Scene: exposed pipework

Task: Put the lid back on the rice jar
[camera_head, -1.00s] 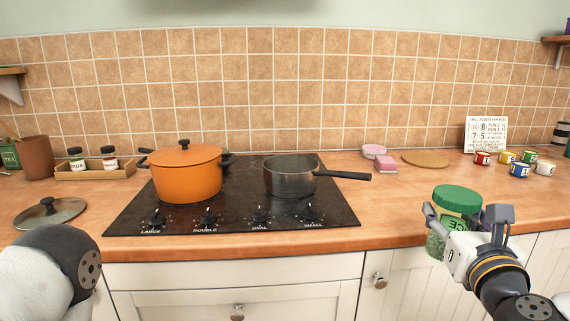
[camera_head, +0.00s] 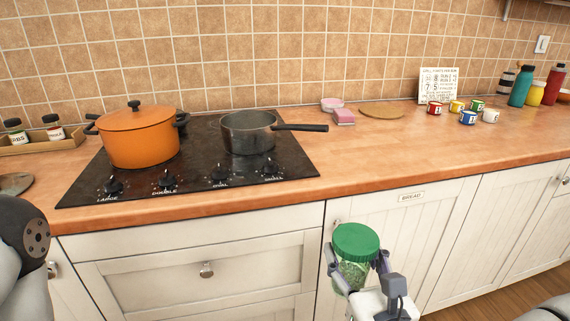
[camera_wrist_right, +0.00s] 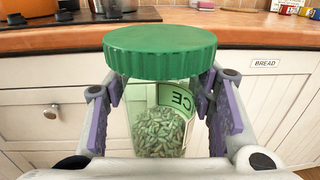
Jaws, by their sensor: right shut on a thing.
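The rice jar (camera_wrist_right: 160,125) is clear, holds pale green grains and has a label whose letters CE show in the right wrist view. A green ribbed lid (camera_head: 356,241) sits on top of the jar; it also shows in the wrist view (camera_wrist_right: 160,52). My right gripper (camera_head: 358,275) is shut on the jar's sides, below the lid, and holds it about upright in front of the cabinet doors, below the counter's front edge. The wrist view shows the fingers on both sides of the jar (camera_wrist_right: 165,115). My left gripper is out of view; only part of that arm shows.
The wooden counter (camera_head: 400,150) has free room right of the black hob (camera_head: 200,185). An orange pot (camera_head: 138,138) and a saucepan (camera_head: 248,135) stand on the hob. Several small tins (camera_head: 468,118), a round board (camera_head: 381,112) and bottles (camera_head: 521,88) stand farther back.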

